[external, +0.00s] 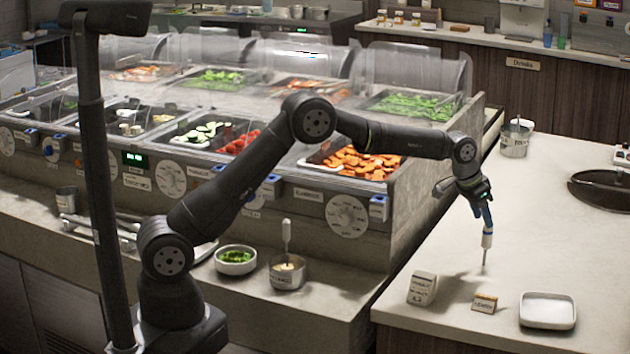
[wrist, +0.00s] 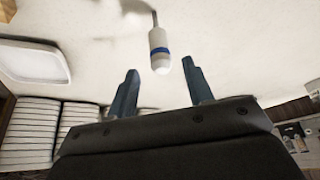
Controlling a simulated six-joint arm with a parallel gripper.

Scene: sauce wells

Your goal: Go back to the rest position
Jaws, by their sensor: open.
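My gripper (external: 485,212) hangs over the right-hand counter (external: 450,240), pointing down. In the wrist view its two blue-grey fingers (wrist: 160,72) are spread apart. A utensil with a white handle (external: 487,238), a blue band and a thin shaft stands upright below the fingers. In the wrist view the white handle (wrist: 158,45) shows in line with the gap between the fingertips, with a gap seen on either side. I cannot tell whether the shaft's lower end rests on the counter. My arm reaches out to the right across the sauce and food wells.
A square white dish (external: 547,311), a small sign (external: 484,303) and a labelled block (external: 421,289) sit on the counter's front. A metal pot (external: 515,139) and a dark pan (external: 601,189) stand farther back. A green-filled bowl (external: 236,261) and a pot (external: 287,274) stand left.

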